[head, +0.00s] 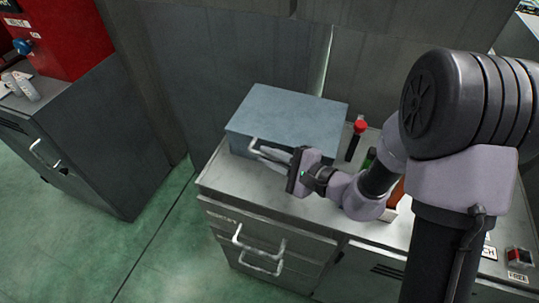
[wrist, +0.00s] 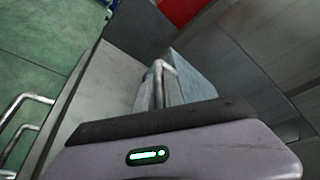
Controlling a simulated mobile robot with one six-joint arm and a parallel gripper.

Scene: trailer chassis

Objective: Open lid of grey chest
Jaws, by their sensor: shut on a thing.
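The grey chest (head: 287,115) is a box with a flat blue-grey lid, standing on the counter against the wall. Its lid looks closed. A pale bar handle (head: 252,146) sits on its front side. My gripper (head: 262,153) is at the front of the chest, reaching in from the right, and its jaws are shut on the handle. In the wrist view the handle (wrist: 158,80) rises just beyond my gripper's body, with the chest (wrist: 190,78) behind it. The fingertips are hidden in the wrist view.
The metal counter (head: 222,182) has drawers with bar handles (head: 258,250) below. A red-capped bottle (head: 356,138) stands right of the chest, close to my arm. A dark cabinet (head: 95,140) with a red box (head: 65,40) is at the left. Green floor lies between.

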